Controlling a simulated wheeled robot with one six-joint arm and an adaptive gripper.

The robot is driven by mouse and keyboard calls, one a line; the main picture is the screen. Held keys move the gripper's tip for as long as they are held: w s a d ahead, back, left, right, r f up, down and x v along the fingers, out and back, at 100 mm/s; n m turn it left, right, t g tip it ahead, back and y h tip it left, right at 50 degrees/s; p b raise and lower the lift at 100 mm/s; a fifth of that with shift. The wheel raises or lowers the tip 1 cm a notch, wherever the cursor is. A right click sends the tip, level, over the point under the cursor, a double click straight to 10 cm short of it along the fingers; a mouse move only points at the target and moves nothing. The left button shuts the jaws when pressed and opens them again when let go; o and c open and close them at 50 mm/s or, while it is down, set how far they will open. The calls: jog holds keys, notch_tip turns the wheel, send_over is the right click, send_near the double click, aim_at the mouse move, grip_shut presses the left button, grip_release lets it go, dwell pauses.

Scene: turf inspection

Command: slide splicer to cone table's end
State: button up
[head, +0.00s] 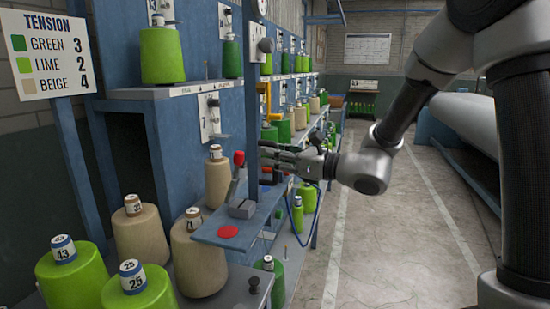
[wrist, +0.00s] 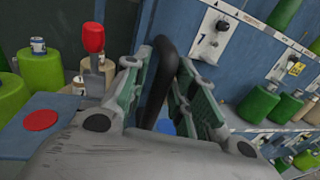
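The splicer (head: 242,208), a grey block with a red-knobbed lever, sits on a narrow blue rail plate (head: 205,236). The red knob (wrist: 93,38) shows left of my fingers in the wrist view. A red disc (head: 228,231) lies on the plate's near end, in front of the splicer; it also shows in the wrist view (wrist: 40,120). My gripper (head: 285,158) is right of and beyond the splicer, beside a blue post. In the wrist view my fingers (wrist: 168,85) stand apart around a black curved bar (wrist: 166,60); a gap shows on its right side. Whether the bar joins the splicer is hidden.
Beige cones (head: 138,235) and lime cones (head: 72,272) stand close to the plate at left and front. A tension sign (head: 48,50) hangs at upper left. Blue machine racks with more cones run back. The concrete aisle (head: 395,230) at right is clear.

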jog(key=shift+f, duration=0.15)
jog(key=shift+s+d, duration=0.1)
jog(key=shift+d, duration=0.25)
jog(key=v, duration=1.1)
jog(key=shift+s, duration=0.2)
jog(key=shift+d, duration=0.1)
